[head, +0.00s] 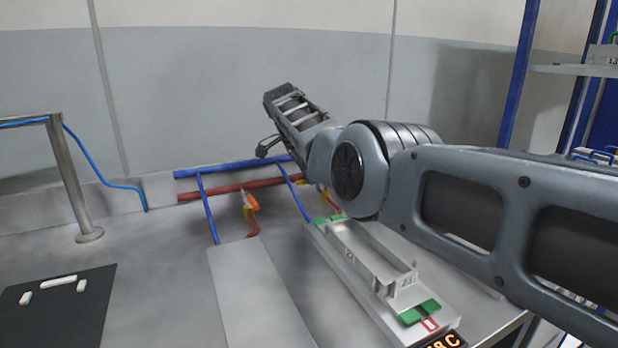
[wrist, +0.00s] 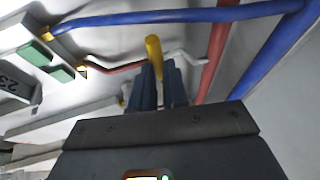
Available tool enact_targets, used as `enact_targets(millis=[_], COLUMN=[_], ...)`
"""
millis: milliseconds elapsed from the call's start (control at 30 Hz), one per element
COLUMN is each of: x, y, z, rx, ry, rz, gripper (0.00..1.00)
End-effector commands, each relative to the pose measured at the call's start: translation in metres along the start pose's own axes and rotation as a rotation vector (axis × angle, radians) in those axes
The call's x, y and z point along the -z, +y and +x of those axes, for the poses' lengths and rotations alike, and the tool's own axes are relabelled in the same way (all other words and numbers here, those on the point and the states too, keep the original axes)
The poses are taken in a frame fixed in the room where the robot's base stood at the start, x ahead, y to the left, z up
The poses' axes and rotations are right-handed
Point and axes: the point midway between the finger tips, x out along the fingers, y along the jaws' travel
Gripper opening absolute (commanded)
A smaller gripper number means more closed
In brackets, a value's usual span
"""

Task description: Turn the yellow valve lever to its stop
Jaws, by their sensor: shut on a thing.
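The yellow valve lever (wrist: 153,52) shows in the wrist view as a short yellow bar, its end standing up from between my fingers. My gripper (wrist: 161,78) is shut on it, one dark finger on each side. The lower part of the lever and its valve body are hidden by the fingers. In the head view my arm covers the lever, and my fingertips cannot be made out there.
Blue pipes (head: 230,168) and a red pipe (head: 215,191) run along the wall base. An orange-handled fitting (head: 251,202) stands left of my arm. A grey-white tray (head: 370,258) with green pads lies below my arm. A metal rail post (head: 70,180) stands left.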

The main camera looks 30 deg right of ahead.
Motion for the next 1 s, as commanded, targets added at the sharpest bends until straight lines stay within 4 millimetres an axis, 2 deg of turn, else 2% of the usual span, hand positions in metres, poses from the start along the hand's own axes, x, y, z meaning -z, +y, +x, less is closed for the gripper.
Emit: enact_targets(millis=[300,333,567,867,1000], x=[0.0,0.0,0.0,0.0,0.0], y=[0.0,0.0,0.0,0.0,-0.001], z=[0.001,0.001,0.0,-0.002,-0.014], rx=[-0.001,-0.001,0.0,0.001,0.003], ry=[-0.002,-0.002,-0.001,0.0,0.0], rz=[0.0,0.0,0.0,-0.001,0.0], gripper=[0.0,0.17,0.39,0.4,0.4])
